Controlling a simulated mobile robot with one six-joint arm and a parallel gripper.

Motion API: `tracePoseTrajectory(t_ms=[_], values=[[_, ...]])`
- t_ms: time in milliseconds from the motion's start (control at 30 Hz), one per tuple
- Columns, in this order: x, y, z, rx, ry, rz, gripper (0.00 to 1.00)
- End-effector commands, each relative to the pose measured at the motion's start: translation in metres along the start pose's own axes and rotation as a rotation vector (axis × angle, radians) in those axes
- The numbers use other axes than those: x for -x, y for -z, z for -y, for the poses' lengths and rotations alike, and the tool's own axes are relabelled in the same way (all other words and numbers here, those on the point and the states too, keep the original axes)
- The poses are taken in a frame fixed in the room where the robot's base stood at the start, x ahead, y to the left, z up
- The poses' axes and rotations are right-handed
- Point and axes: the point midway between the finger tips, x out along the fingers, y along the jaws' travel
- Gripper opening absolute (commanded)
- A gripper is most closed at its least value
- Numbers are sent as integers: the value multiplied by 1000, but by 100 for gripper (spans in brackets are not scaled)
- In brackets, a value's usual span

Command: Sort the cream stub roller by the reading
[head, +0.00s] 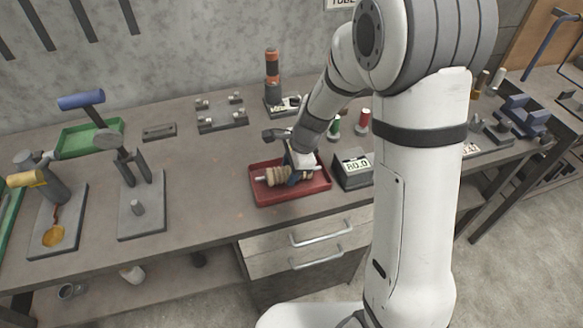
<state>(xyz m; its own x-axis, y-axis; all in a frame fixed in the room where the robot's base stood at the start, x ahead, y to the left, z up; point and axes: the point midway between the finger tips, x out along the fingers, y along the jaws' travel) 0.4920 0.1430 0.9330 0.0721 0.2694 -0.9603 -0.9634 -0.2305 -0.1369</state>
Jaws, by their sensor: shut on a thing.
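The cream stub roller (275,177), a ribbed tan cylinder with a pale pin at its left end, lies level at the red tray (262,198). My gripper (294,178) comes down from above and is shut on the roller, its dark fingers covering the right part. I cannot tell whether the roller touches the tray floor. A dark box with a display (356,164) stands just right of the tray. Its characters are small and look like "80.0", but I cannot read them surely.
A green spool (334,126) and a red spool (362,121) stand behind the display. An orange and black upright device (273,80) is at the back. A grey fixture (137,206) and a green tray (88,138) stand left. The bench between fixture and red tray is clear.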

Motion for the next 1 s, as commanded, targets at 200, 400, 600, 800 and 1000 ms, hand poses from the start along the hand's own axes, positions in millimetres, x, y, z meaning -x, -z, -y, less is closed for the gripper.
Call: tracePoseTrajectory(t_ms=[200,400,600,800,1000], values=[[0,0,0,0,1,0,54],[-1,0,0,0,1,0,69],[-1,0,0,0,0,0,69],[20,0,1,1,4,0,69],[55,0,1,-1,5,0,69]])
